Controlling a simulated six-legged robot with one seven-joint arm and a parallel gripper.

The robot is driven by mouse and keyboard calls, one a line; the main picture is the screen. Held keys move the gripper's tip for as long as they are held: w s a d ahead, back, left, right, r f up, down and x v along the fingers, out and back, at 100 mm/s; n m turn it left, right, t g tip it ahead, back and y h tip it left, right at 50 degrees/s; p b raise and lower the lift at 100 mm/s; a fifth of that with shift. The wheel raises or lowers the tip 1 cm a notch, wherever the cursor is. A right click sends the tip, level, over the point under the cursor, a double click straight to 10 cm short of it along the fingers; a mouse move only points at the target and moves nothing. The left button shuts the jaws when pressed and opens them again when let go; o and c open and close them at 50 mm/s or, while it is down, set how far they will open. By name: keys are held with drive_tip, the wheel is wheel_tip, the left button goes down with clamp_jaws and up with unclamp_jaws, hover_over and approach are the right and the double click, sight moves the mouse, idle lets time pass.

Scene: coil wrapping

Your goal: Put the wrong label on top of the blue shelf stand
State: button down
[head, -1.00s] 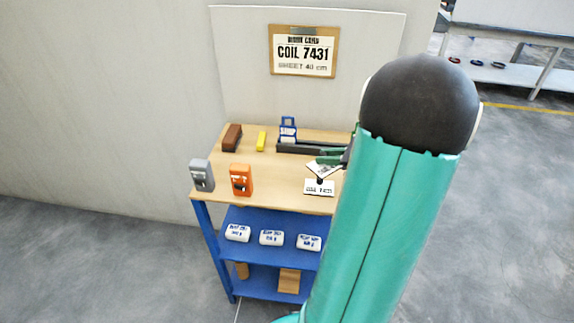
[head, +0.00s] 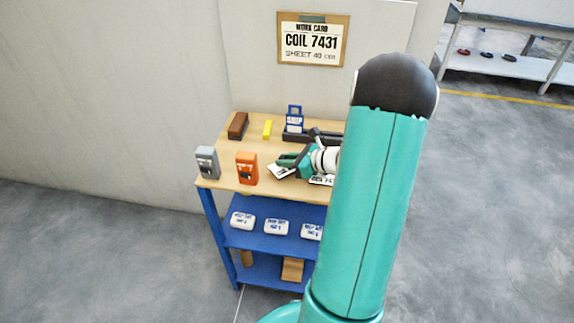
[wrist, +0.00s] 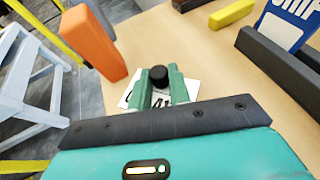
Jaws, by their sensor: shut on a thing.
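My gripper (head: 283,160) is over the wooden top of the blue-framed shelf stand (head: 262,214). In the wrist view its green fingers (wrist: 160,88) are shut on the black knob (wrist: 159,76) of a white label (wrist: 130,100). The label also shows tilted below the fingers in the head view (head: 280,172). I cannot tell whether it touches the wood. A second white label (head: 321,180) lies to the right, partly hidden by my arm; its print is only partly readable.
An orange device (head: 246,167) and a grey device (head: 207,162) stand at the left. A brown block (head: 238,126), a yellow bar (head: 267,129) and a small blue sign (head: 294,118) stand behind. White packs (head: 277,227) sit on the shelf below. A work card (head: 312,42) reads COIL 7431.

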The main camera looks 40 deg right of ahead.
drive_tip(key=shift+s+f, duration=0.1)
drive_tip(key=shift+f, duration=0.95)
drive_tip(key=shift+d, duration=0.1)
drive_tip(key=c, duration=1.3)
unclamp_jaws()
drive_tip(key=shift+f, duration=0.1)
